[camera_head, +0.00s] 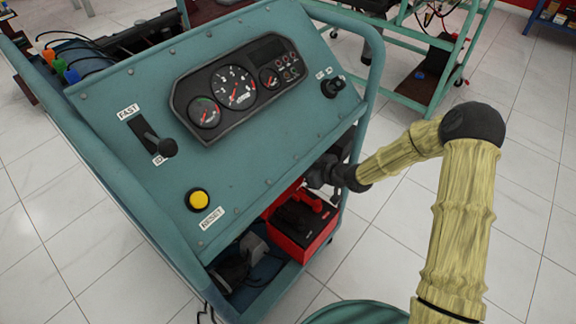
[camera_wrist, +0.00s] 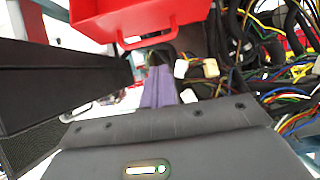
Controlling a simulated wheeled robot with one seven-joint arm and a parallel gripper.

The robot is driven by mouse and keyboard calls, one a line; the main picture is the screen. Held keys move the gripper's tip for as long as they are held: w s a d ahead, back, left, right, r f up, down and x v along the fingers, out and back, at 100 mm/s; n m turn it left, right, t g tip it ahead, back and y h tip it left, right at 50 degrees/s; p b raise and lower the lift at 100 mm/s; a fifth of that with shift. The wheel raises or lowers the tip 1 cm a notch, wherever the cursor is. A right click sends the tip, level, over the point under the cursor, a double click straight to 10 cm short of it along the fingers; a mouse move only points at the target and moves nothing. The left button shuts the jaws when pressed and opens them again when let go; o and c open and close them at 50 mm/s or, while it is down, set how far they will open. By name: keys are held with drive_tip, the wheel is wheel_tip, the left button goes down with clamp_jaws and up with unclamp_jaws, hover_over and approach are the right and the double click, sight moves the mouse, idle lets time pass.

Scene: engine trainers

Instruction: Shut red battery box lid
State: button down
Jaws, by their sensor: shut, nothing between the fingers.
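The red battery box (camera_head: 316,241) sits on the lower shelf of the trainer, under the right end of the teal panel. Its dark top or contents show, so the lid appears open. A red part (camera_head: 283,200), likely the raised lid, shows behind it, partly hidden by the panel. In the wrist view, a red part with a loop handle (camera_wrist: 148,41), likely the lid, fills the top. My gripper (camera_wrist: 160,58) is shut and empty just below that handle; I cannot tell whether they touch. In the head view, its fingers are hard to make out.
The teal dashboard panel (camera_head: 245,130) with gauges overhangs the box. A teal frame post (camera_head: 362,110) stands close beside my arm. Loose coloured wires (camera_wrist: 275,75) hang at the right in the wrist view. Open tiled floor (camera_head: 380,240) lies to the right.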

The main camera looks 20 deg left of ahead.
drive_tip(key=b+x, duration=0.2)
drive_tip(key=x, duration=0.7)
drive_tip(key=shift+w+a+f, duration=0.1)
drive_tip(key=shift+a+f, duration=0.1)
drive_tip(key=shift+a, duration=0.15)
drive_tip(key=shift+d, duration=0.2)
